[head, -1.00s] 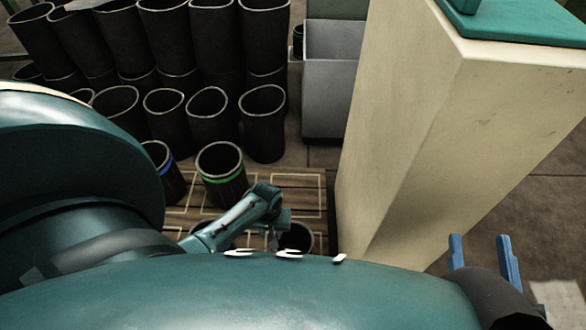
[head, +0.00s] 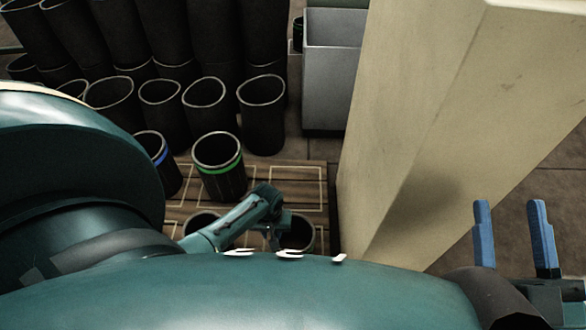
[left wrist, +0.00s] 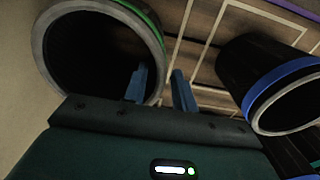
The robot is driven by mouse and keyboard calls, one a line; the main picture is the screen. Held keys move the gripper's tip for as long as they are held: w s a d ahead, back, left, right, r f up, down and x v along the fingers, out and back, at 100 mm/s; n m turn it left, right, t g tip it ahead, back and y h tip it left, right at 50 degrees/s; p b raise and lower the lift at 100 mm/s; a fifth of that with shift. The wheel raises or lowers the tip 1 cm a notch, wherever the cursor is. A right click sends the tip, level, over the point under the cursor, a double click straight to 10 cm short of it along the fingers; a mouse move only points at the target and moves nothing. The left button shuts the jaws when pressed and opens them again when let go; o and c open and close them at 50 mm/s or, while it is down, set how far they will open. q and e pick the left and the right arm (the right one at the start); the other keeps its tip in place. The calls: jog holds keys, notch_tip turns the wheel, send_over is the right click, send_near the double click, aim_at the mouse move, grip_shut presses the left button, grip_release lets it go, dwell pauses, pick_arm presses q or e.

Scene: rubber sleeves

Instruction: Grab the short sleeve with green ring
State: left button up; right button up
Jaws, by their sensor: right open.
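The short black sleeve with the green ring (head: 222,184) stands upright on the wooden pallet in the head view. In the left wrist view, the green-ringed sleeve (left wrist: 147,24) shows its open mouth at upper left. My left gripper (left wrist: 160,82) is open there. One blue finger overlaps the sleeve's dark mouth and the other is outside its rim; I cannot tell how deep they reach. Its fingers are not clear in the head view. My right gripper (head: 512,222) is open and empty at lower right, far from the sleeve.
A blue-ringed sleeve (head: 164,172) stands left of the green one, and also shows in the left wrist view (left wrist: 262,80). Several plain black sleeves (head: 262,125) stand behind. A beige pillar (head: 430,130) rises on the right, with a grey bin (head: 332,85) behind.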

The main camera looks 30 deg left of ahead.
pick_arm(q)
grip_shut()
dwell(1.2)
